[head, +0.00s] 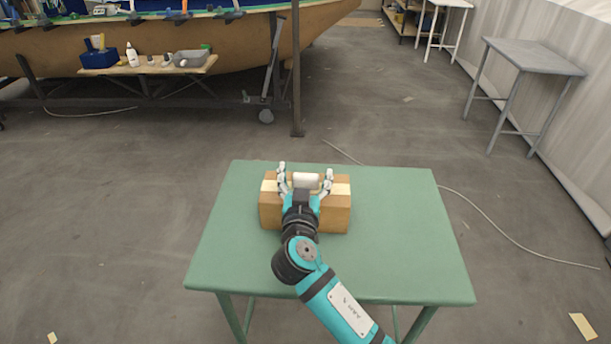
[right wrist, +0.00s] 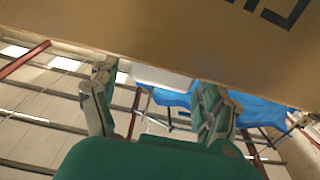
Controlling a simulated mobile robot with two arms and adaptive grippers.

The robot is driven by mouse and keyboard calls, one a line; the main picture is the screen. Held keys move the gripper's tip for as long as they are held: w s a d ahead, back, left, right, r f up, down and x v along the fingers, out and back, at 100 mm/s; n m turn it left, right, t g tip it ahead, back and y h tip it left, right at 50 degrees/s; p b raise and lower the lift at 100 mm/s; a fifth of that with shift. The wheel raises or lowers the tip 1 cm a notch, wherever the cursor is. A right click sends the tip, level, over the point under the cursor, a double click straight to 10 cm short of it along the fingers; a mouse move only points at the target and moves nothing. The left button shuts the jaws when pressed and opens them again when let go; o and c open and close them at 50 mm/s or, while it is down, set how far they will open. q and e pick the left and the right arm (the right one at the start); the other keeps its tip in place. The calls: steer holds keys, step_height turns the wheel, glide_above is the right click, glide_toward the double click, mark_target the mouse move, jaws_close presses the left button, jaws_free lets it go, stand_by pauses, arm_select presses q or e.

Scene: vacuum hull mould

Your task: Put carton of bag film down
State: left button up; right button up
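The carton of bag film (head: 335,216) is a brown box with pale tape across its top. In the head view it appears to rest on the green table (head: 400,235), a little left of its middle. A white, roll-shaped piece (head: 306,180) shows at its top. My right gripper (head: 305,181) is at the carton's top with its fingers spread on both sides of the white piece. In the right wrist view the gripper (right wrist: 155,95) has gaps beside the white piece (right wrist: 160,77), and the carton's printed side (right wrist: 200,40) fills the top. My left gripper is not in view.
The green table is clear around the carton, most widely to its right. A boat hull (head: 230,45) and a low wooden shelf with bottles and bins (head: 150,68) stand at the back left. A grey table (head: 530,55) stands at the right. A thin cable (head: 500,228) lies on the floor.

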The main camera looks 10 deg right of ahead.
steer(key=shift+s+a, duration=0.1)
steer(key=shift+s, duration=0.15)
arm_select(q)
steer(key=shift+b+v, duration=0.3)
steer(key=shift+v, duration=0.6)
arm_select(e)
steer(key=v, duration=1.1)
steer(key=shift+s, duration=0.25)
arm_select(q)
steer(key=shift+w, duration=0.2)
arm_select(e)
steer(key=shift+r, duration=0.1)
